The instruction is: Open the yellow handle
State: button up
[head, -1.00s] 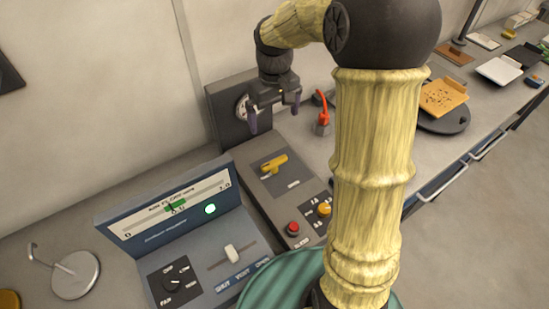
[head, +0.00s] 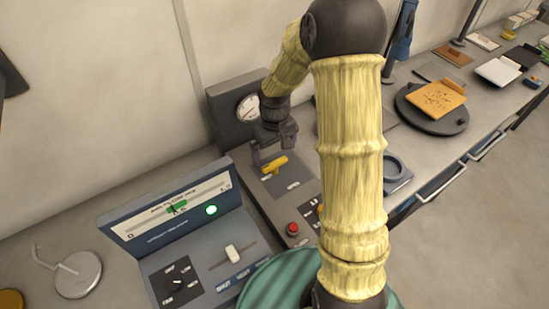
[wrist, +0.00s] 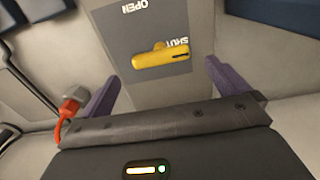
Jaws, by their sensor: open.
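The yellow handle (head: 274,164) sits on a grey plate (head: 292,187) of the sloped panel, below a round gauge (head: 248,107). In the wrist view the handle (wrist: 162,57) lies crosswise beside the SHUT label, with the OPEN label farther up the plate. My gripper (head: 273,153) is open and empty, just above and behind the handle in the head view. In the wrist view its two purple fingers (wrist: 162,84) are spread wide, with the handle ahead and between them, apart from both. My wrist hides part of the panel.
A blue console (head: 165,215) with a slider and dial stands left of the panel. A red button (head: 292,229) is nearer on the same panel. A red-orange fitting (wrist: 68,112) is near the left finger. A turntable with an orange board (head: 437,97) is right.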

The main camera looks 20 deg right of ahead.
aim_at(275, 162)
notch_tip(275, 162, down, 5)
jog(key=shift+r, duration=0.1)
jog(key=shift+c, duration=0.2)
jog(key=c, duration=0.9)
jog(key=shift+o, duration=0.2)
